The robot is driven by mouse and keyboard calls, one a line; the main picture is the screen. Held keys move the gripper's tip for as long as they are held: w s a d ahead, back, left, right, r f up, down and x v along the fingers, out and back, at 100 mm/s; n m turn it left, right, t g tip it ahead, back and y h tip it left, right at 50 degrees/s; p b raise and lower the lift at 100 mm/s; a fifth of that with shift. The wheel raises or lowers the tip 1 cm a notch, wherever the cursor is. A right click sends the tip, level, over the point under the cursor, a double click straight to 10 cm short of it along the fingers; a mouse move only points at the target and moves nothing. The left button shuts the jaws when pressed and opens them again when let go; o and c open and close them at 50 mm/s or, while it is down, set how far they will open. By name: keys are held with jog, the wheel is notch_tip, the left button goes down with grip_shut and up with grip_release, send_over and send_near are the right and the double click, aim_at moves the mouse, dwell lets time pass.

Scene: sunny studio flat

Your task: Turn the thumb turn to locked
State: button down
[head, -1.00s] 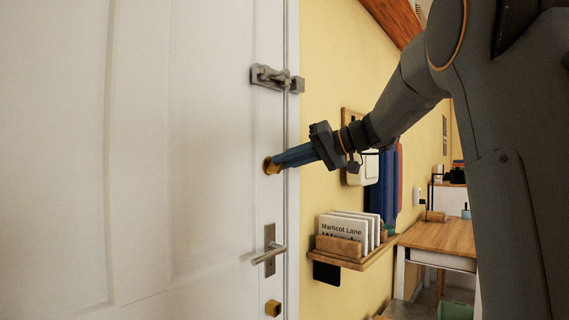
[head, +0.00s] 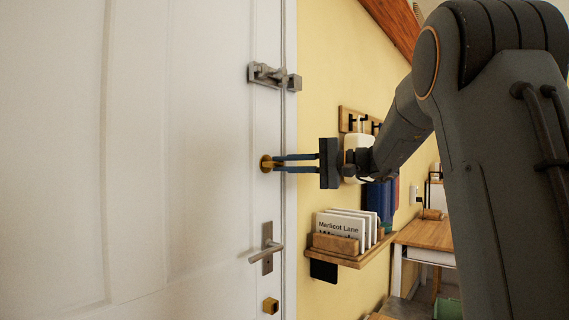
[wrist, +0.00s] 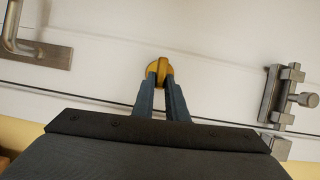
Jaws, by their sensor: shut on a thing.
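The brass thumb turn (head: 266,164) sits on the white door (head: 210,130) near its right edge, between the slide bolt and the lever handle. My gripper (head: 275,163) reaches it from the right, its two blue fingers one above the other. The fingers are shut on the turn's grip. In the wrist view the fingertips (wrist: 160,84) close on both sides of the brass grip (wrist: 160,69), which stands upright in that picture. In the head view the grip lies about level. Any lock marking is too small to see.
The slide bolt (head: 270,76) is above the turn. The lever handle (head: 267,249) and a small brass knob (head: 271,306) are below. A wall shelf (head: 345,258) with cards sticks out under my gripper. A wooden table (head: 425,235) stands farther right.

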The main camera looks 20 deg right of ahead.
jog(key=shift+m, duration=0.3)
dwell(0.4)
jog(key=c, duration=1.8)
grip_release()
jog(key=shift+o, duration=0.2)
jog(key=v, duration=0.8)
jog(key=shift+f+b, duration=0.2)
jog(key=shift+b, duration=0.15)
jog(key=shift+a, duration=0.15)
